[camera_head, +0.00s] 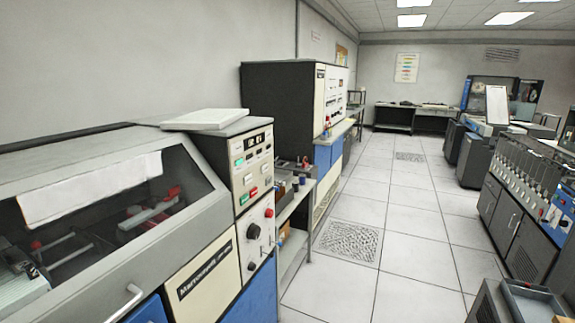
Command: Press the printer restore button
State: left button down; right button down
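A large grey machine (110,145) with a clear sloped cover fills the left side; it may be the printer. Its cream upright control panel (252,150) faces the aisle. The panel has small dark buttons in its upper part, a green light or button (239,162), a lower green button (243,200) and a red button (254,191). A black knob (253,231) sits on the cream panel below. The labels are too small to read, so I cannot tell which button is restore. Neither of my grippers is in view.
A metal shelf (292,205) stands right behind the panel. A tall cream and black cabinet (290,100) is beyond it. Grey machines (520,195) line the right side. The tiled aisle (400,240) between is clear. A dark unit (487,303) is at the bottom right.

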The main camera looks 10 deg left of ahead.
aim_at(248, 178)
jog(key=i+l, duration=0.6)
jog(key=l, duration=0.25)
jog(key=i+l+u, duration=0.1)
jog(key=i+l, duration=0.25)
